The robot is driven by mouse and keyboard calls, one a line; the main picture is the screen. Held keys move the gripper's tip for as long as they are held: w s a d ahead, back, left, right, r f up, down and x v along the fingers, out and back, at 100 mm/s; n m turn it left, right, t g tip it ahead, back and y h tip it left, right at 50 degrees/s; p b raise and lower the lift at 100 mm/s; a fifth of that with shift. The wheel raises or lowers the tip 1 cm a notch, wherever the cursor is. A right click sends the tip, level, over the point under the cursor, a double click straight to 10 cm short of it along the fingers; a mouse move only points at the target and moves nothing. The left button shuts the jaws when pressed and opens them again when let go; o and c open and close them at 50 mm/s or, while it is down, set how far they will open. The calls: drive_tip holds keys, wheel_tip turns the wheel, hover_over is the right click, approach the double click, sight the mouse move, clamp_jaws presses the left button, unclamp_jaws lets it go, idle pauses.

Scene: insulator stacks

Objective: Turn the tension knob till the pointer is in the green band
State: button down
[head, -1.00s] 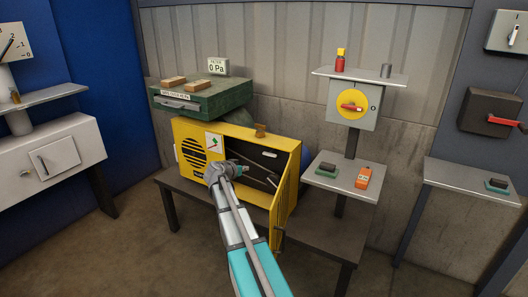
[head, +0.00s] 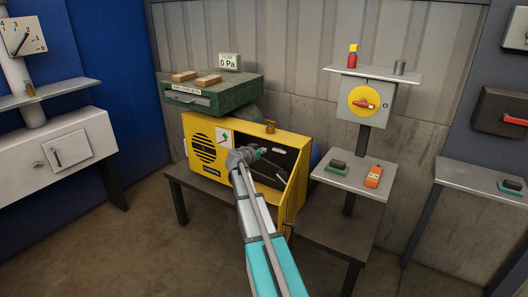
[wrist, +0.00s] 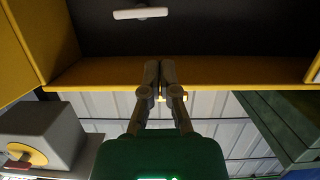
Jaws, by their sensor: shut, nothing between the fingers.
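A yellow box (head: 204,174) with an open front and a dark inside stands on a dark table. A white card with a green mark (head: 224,137) is on its front. A small brass-coloured piece (head: 270,127) stands on its top edge; I cannot tell if it is the tension knob. My gripper (head: 264,151) is in front of the box's dark opening, below the brass piece. In the wrist view my gripper (wrist: 159,72) is shut and empty, its tips over the yellow top edge (wrist: 205,75). I cannot make out the pointer's position against a green band.
The box's door (head: 292,195) stands open at the right. A green unit (head: 235,94) is behind the box. A grey switch box with a red handle (head: 362,101) and a small shelf (head: 342,176) stand to the right. A white dial (head: 24,36) is at far left.

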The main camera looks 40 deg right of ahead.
drive_tip(key=b+x, duration=0.2)
drive_tip(key=x, duration=0.6)
drive_tip(key=shift+d, duration=0.3)
drive_tip(key=shift+w, duration=0.1)
drive_tip(key=shift+f, duration=0.1)
drive_tip(key=shift+a+f+b, duration=0.1)
drive_tip(key=shift+f+b, duration=0.4)
drive_tip(key=shift+b, duration=0.05)
drive_tip(key=shift+a, duration=0.1)
drive_tip(key=p+v, duration=0.2)
drive_tip(key=v, duration=0.7)
drive_tip(key=shift+a, duration=0.45)
drive_tip(key=shift+w, duration=0.15)
